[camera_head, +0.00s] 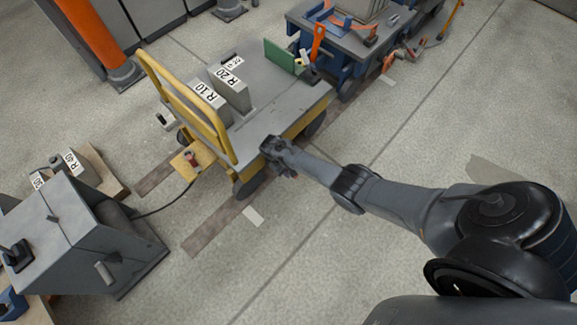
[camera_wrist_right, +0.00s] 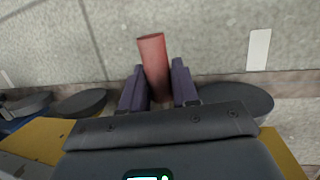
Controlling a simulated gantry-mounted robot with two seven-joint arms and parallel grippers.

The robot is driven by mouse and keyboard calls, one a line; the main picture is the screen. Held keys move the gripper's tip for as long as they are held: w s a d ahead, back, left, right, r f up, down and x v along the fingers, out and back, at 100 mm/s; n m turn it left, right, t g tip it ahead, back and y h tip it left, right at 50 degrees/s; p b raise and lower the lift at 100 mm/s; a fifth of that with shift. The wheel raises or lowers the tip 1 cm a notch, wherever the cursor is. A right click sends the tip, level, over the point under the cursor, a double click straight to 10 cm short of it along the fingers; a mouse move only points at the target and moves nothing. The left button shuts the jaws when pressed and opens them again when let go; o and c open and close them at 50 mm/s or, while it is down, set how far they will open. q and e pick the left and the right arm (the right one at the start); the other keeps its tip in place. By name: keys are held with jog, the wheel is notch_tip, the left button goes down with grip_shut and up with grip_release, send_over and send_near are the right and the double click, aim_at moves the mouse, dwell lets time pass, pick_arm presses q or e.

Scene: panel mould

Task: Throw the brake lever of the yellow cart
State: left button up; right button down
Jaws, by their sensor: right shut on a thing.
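The yellow cart (camera_head: 262,98) stands in the middle of the head view, with a grey deck, yellow sides, dark wheels and a tall yellow push frame. My right gripper (camera_head: 282,168) is low at the cart's near side. In the right wrist view, its two purple-grey fingers (camera_wrist_right: 159,88) are shut on a red lever handle (camera_wrist_right: 152,52), whose free end sticks out beyond the fingertips. The lever's base is hidden, and in the head view my gripper hides most of the lever. My left gripper is not in view.
Grey blocks labelled R10 (camera_head: 210,103) and R20 (camera_head: 231,90) sit on the deck. A blue table with tools (camera_head: 345,42) stands behind right. A grey cabinet (camera_head: 62,230) is at left, with a cable (camera_head: 165,211) running towards the cart. Floor in front is clear.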

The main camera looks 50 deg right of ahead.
dwell(0.4)
jog(key=c, duration=0.9)
grip_release()
jog(key=shift+c, duration=0.2)
jog(key=shift+r, duration=0.15)
jog(key=p+v, duration=0.7)
jog(key=v, duration=0.3)
jog(key=shift+w+r, duration=0.2)
jog(key=shift+r, duration=0.1)
jog(key=shift+a, duration=0.1)
